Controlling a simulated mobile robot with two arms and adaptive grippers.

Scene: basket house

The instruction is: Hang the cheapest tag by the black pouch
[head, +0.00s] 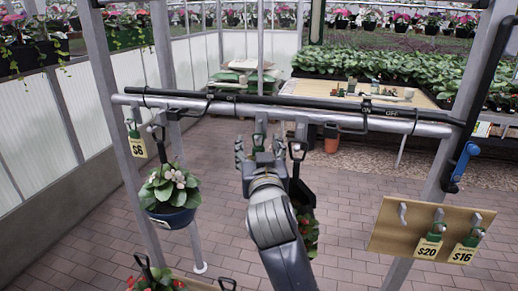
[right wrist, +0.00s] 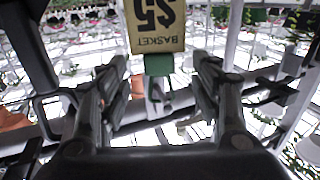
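A $5 basket tag (right wrist: 157,28) with a green clip shows upside down in the right wrist view, between the fingers of my right gripper (right wrist: 160,90). In the head view my right gripper (head: 260,152) is at the rail, its fingers spread with gaps either side of the green clip; the tag's face is hidden there. A dark hanging planter (head: 303,193), apparently the black pouch, is partly hidden behind my right arm. A $6 tag (head: 136,146) hangs by a blue pot (head: 172,218). A $20 tag (head: 429,246) and a $16 tag (head: 463,253) hang on a wooden board. My left gripper is not seen.
A metal rail (head: 225,108) with a black hose and hooks spans the frame posts. The wooden board (head: 390,238) has an empty hook at its left. Another flower basket (head: 155,280) is at the bottom left. Brick floor lies below.

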